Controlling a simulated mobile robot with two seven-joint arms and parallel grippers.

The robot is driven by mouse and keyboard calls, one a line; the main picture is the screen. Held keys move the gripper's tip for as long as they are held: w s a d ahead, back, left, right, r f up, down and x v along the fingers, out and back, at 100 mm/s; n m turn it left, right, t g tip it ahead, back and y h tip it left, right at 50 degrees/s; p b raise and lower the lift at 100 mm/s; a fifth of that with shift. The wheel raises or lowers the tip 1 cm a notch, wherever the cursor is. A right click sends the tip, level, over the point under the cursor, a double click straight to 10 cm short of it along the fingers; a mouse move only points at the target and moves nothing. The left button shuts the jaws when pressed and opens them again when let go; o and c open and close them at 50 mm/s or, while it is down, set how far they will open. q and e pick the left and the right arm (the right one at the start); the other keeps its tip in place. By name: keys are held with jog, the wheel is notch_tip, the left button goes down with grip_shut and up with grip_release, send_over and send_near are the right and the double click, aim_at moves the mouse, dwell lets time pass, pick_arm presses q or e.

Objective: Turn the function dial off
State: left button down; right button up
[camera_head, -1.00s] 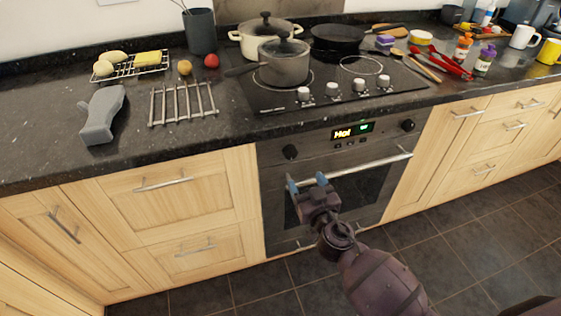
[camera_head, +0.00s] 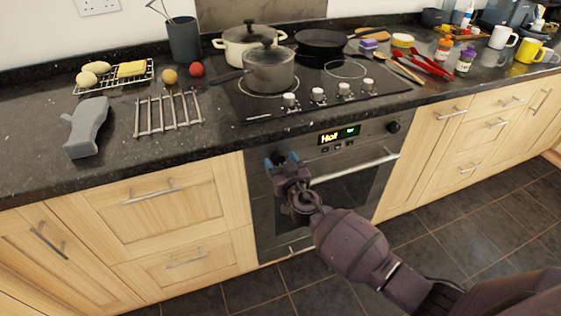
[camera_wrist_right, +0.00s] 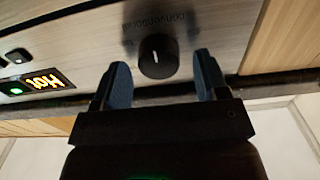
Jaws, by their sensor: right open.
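The oven (camera_head: 330,190) is set under the counter, with a lit display (camera_head: 338,134) on its panel that reads "Hot". Another black dial (camera_head: 393,126) is at the panel's right end. My left gripper is not in view.
The oven handle (camera_head: 354,167) runs across the door close to my right gripper. The counter edge overhangs above the panel. Hob knobs (camera_head: 318,94) and a grey pot (camera_head: 268,70) are above on the hob. The floor in front is clear.

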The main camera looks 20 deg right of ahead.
jog(key=shift+w, duration=0.25)
jog(key=shift+c, duration=0.3)
jog(key=c, duration=0.8)
